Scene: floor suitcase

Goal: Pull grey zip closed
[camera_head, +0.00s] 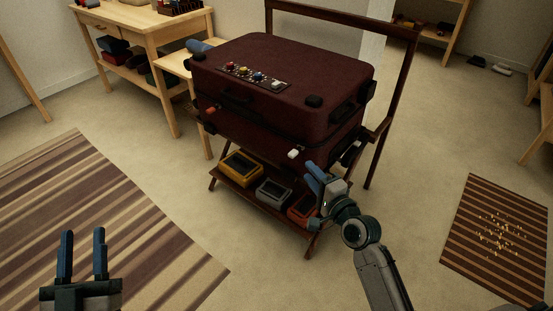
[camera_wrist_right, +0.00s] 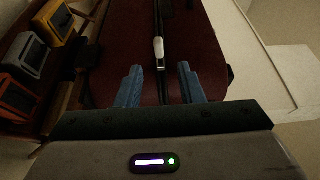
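A dark red suitcase (camera_head: 285,75) lies flat on a wooden rack with its lid down. A pale grey zip pull (camera_head: 293,154) sits on the front seam near the right corner. In the right wrist view the grey zip pull (camera_wrist_right: 158,50) lies on the dark zip track, just beyond and between the fingertips. An orange-red zip pull (camera_head: 211,110) is at the left of the seam. My right gripper (camera_head: 314,173) is open and empty, close in front of the grey pull; it also shows in the right wrist view (camera_wrist_right: 158,80). My left gripper (camera_head: 83,245) is open and empty, far from the suitcase.
Yellow (camera_head: 241,167), grey (camera_head: 272,191) and orange (camera_head: 302,208) boxes stand on the rack's lower shelf (camera_head: 255,200). The rack's tall frame (camera_head: 390,100) rises behind and right. A wooden table (camera_head: 150,40) is at back left. Striped rugs lie either side.

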